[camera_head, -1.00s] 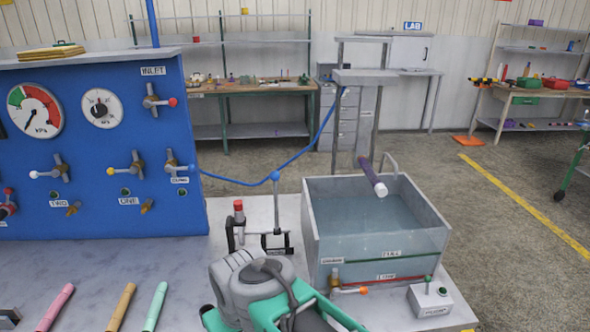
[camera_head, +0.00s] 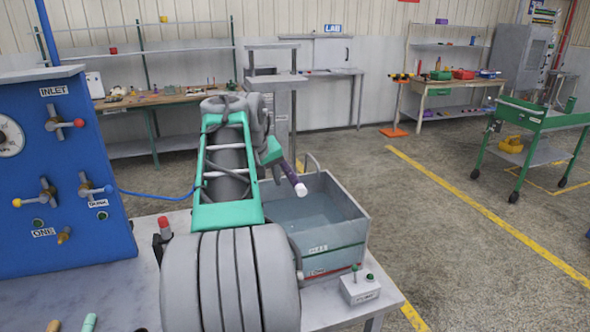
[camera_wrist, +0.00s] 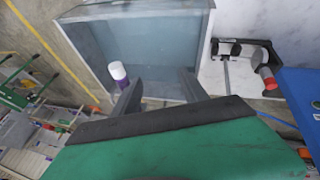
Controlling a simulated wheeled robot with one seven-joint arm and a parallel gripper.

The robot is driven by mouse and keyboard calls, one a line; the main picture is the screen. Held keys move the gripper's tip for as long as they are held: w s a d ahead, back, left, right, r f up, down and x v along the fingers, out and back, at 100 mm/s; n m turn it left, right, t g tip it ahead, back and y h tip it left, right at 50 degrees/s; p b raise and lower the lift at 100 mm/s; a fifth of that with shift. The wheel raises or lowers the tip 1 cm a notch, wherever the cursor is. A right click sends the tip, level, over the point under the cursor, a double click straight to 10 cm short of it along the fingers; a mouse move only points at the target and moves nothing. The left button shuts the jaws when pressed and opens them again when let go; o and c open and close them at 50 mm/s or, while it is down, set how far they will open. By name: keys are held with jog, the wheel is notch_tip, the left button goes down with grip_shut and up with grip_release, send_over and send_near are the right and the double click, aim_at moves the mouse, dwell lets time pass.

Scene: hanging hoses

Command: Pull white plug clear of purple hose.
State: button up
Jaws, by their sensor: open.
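The white plug (camera_head: 301,189) sits in the lower end of the purple hose (camera_head: 292,177), which hangs at a slant over the water tank. In the wrist view the white plug (camera_wrist: 118,70) and a short stretch of purple hose (camera_wrist: 122,84) show just left of the left finger. My gripper (camera_wrist: 160,76) is open and empty, its two dark fingers apart and pointing toward the tank. The plug and hose lie outside the space between the fingers. In the head view my arm hides the fingers and the hose's upper part.
The glass-walled tank (camera_head: 357,222) holds water on the grey bench, below the hose. A blue panel (camera_head: 85,235) with valves stands at left. A small control box (camera_head: 361,288) sits at the bench's right corner. A red-capped clamp stand (camera_wrist: 266,75) stands beside the tank.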

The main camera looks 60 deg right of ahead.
jog(key=m, duration=0.1)
send_near(300, 187)
jog(key=f, duration=0.2)
jog(key=shift+g+h, duration=0.3)
jog(key=shift+g, duration=0.1)
jog(key=x, duration=0.7)
jog(key=shift+w+d+f, duration=0.2)
jog(key=shift+w+d, duration=0.15)
grip_shut()
